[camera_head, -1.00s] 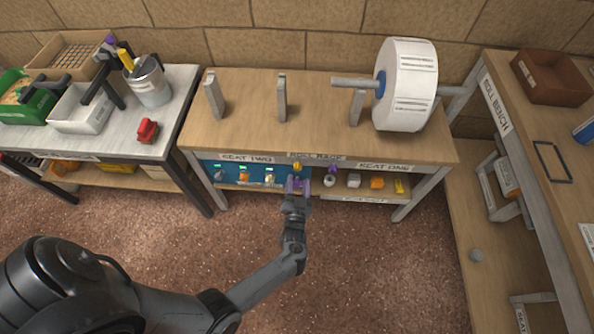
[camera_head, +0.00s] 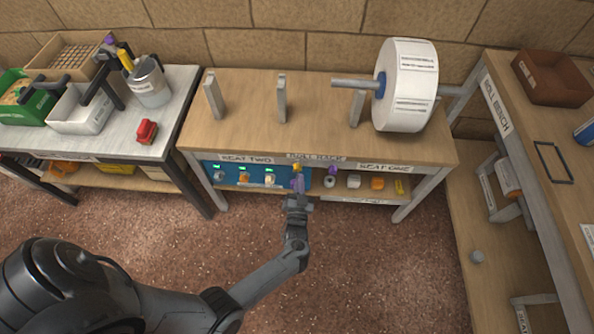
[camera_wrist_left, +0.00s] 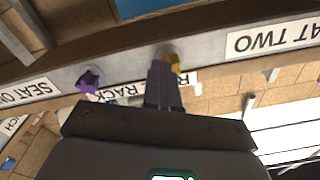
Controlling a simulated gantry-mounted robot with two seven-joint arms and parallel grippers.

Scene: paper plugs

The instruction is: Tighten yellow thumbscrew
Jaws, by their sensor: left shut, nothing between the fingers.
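The yellow thumbscrew (camera_head: 297,167) is on the front edge of the middle bench, by the roll rack label. It also shows in the left wrist view (camera_wrist_left: 174,62), partly hidden behind my fingertips. My left gripper (camera_head: 298,178) is just below and in front of it. In the left wrist view its purple fingers (camera_wrist_left: 165,73) are together, with nothing between them, and the tips overlap the thumbscrew's side. I cannot tell whether they touch it. My right gripper is not in view.
A purple thumbscrew (camera_head: 333,169) is on the same edge to the right; it also shows in the left wrist view (camera_wrist_left: 88,80). Below the edge are a blue panel (camera_head: 208,173) and a shelf with small parts.

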